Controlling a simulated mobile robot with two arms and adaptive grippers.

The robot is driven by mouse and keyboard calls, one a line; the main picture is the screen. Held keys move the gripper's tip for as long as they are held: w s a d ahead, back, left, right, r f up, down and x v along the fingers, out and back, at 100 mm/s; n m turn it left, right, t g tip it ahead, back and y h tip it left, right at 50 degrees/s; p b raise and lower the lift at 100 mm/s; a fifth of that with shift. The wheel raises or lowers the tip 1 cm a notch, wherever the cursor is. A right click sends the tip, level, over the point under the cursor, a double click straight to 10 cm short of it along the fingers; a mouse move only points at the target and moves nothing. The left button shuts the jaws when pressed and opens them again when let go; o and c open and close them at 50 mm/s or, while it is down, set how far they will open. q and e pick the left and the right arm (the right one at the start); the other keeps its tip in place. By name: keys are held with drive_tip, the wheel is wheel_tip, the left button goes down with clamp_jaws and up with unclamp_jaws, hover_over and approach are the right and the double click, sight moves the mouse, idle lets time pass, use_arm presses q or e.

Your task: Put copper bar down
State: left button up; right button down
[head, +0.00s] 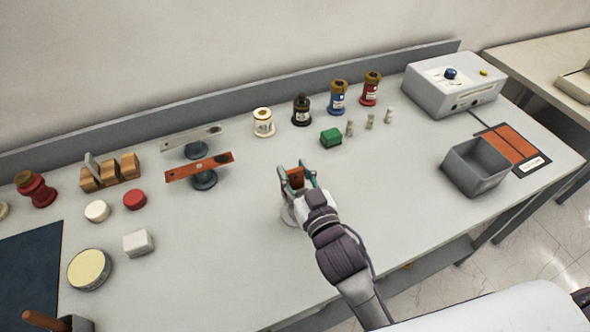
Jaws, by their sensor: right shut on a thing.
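My right gripper (297,171) is at the middle of the table and is shut on a copper bar (295,178). Only a short orange-brown part of the bar shows between the fingers; the rest is hidden by my gripper and wrist. A pale round base (290,216) shows partly beneath the gripper; whether the bar touches it I cannot tell. Another copper-coloured bar (187,171) lies across a dark round stand (204,181) to the left. My left gripper is not in view.
A silver bar (183,138) lies on a stand behind. A grey bin (476,168) and instrument box (455,84) are right.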

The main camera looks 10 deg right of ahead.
drive_tip(key=c, duration=1.1)
unclamp_jaws()
drive_tip(key=shift+f, duration=0.25)
drive_tip(key=o, duration=0.4)
